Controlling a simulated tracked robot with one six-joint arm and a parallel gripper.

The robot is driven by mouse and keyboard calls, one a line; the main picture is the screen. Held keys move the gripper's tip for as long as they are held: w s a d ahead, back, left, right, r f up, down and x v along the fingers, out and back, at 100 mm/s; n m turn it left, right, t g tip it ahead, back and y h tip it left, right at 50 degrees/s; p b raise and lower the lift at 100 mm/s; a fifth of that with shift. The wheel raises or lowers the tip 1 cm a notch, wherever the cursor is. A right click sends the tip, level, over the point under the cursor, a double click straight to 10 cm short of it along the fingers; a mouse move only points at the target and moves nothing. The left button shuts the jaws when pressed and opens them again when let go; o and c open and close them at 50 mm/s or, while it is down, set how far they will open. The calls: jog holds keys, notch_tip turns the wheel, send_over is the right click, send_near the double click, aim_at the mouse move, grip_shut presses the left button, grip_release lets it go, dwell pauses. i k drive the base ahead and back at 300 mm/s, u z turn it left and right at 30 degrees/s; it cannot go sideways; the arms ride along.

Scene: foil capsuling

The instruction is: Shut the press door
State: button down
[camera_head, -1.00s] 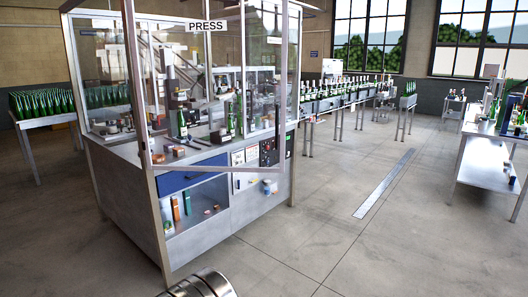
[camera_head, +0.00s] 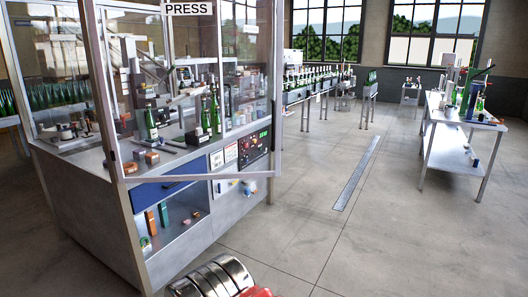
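The press, labelled PRESS (camera_head: 188,8), stands at the left, a glazed cabinet on a grey base (camera_head: 232,205). Its door (camera_head: 195,178) is a clear panel in a pale metal frame. The door stands open, swung outward from the left front post, its bottom rail crossing in front of the base and its free edge at the right. Through it I see green bottles (camera_head: 151,122) and small parts on the press deck. A banded metal part of my arm and a red piece show at the bottom edge. My gripper's fingers are not in view.
A control panel (camera_head: 255,148) is on the press front, beside an open lower shelf (camera_head: 172,222). A conveyor with bottles (camera_head: 310,80) runs behind. A white workbench (camera_head: 455,145) stands at the right. The floor (camera_head: 310,225) between is clear, with a drain strip (camera_head: 358,172).

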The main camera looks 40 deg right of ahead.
aim_at(187, 9)
jog(key=z, duration=0.25)
jog(key=i, duration=1.2)
